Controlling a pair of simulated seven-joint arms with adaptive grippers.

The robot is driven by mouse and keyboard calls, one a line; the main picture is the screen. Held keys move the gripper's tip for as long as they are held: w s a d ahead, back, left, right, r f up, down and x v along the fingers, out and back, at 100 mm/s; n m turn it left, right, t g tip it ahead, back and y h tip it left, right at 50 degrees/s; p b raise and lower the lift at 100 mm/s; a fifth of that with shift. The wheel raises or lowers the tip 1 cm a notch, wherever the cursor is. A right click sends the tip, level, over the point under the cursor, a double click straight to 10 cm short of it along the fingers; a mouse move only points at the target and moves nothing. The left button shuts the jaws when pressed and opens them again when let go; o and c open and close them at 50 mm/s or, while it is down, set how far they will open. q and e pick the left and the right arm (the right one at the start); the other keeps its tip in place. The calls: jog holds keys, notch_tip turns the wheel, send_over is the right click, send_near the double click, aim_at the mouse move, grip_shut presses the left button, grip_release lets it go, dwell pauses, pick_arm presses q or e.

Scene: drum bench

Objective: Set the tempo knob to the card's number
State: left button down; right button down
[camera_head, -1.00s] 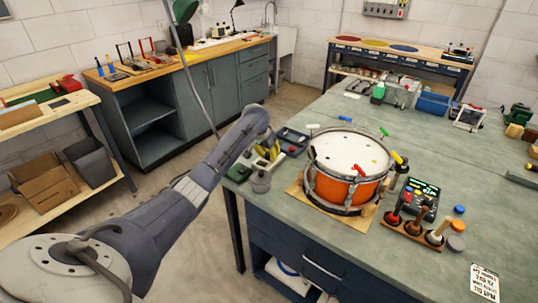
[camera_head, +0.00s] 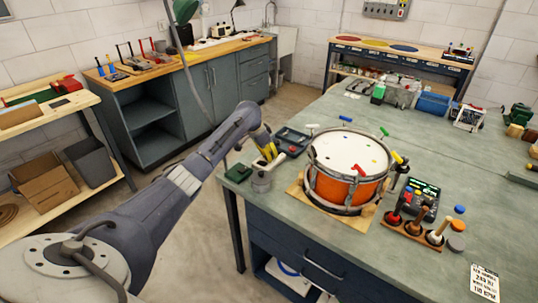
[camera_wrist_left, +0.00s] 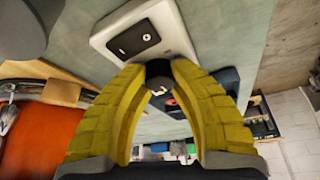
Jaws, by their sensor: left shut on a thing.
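My left gripper (camera_head: 268,148) has yellow ribbed fingers and is at the left end of the bench, beyond the grey canister. In the left wrist view its fingertips (camera_wrist_left: 160,80) are shut on a small dark knob (camera_wrist_left: 160,72) with a pale mark on its face. The number card (camera_head: 484,284) lies at the bench's front right. Its small print seems to end in "110 BPM". My right gripper is not in view.
An orange snare drum (camera_head: 345,187) stands on a wooden board right of the gripper. A grey canister (camera_head: 261,183) and a dark tray (camera_head: 293,138) are close by. A black device with a lit screen (camera_head: 424,188) stands behind a rack of mallets (camera_head: 411,232).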

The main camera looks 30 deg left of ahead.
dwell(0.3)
pick_arm(q)
jog(key=c, duration=1.1)
grip_release()
jog(key=shift+o, duration=0.2)
jog(key=v, duration=1.2)
jog(key=shift+w, duration=0.1)
